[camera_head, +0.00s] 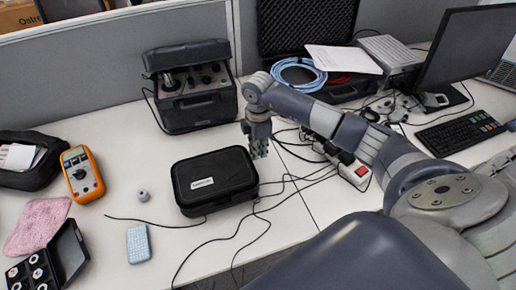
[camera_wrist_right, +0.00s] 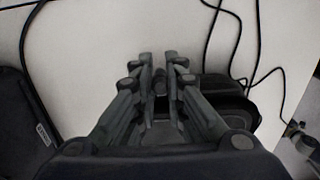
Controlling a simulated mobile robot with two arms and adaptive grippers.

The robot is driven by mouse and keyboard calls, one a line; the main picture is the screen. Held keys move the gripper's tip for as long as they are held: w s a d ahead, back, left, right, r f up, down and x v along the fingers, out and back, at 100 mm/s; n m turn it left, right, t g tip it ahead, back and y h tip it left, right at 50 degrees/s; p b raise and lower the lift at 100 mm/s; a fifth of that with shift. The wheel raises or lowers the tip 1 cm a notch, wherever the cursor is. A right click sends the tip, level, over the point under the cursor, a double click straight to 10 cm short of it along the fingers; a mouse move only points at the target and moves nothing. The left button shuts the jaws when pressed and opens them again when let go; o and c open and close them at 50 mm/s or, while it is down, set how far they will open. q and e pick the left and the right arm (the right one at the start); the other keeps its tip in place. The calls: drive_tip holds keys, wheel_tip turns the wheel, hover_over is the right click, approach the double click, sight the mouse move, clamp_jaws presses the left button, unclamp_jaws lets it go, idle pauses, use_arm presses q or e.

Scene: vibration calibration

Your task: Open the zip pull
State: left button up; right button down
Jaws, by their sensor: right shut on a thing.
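A black zip case (camera_head: 214,180) with a white label lies closed on the white table in the middle of the head view. A dark case edge with a pale label (camera_wrist_right: 43,133) shows at the left of the right wrist view. My right gripper (camera_head: 260,155) points down at the case's right rear corner; I cannot tell exactly where it touches. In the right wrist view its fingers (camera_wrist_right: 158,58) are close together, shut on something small. The zip pull itself is too small or hidden to make out. My left gripper is not in view.
Thin black cables (camera_head: 285,182) run right of the case and in front of it. A black instrument box (camera_head: 195,105) stands behind, and a power strip (camera_head: 354,172) lies right. A grey cylinder (camera_head: 143,196), a light blue block (camera_head: 139,244) and an orange multimeter (camera_head: 82,174) lie left.

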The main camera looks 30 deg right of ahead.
drive_tip(key=shift+s, duration=0.3)
drive_tip(key=c, duration=1.6)
unclamp_jaws()
drive_tip(key=shift+s, duration=0.15)
drive_tip(key=shift+c, duration=0.2)
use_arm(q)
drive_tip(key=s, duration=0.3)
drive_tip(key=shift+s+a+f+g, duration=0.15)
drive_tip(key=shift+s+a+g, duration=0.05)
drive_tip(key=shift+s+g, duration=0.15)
use_arm(e)
wheel_tip(320, 180, up, 12)
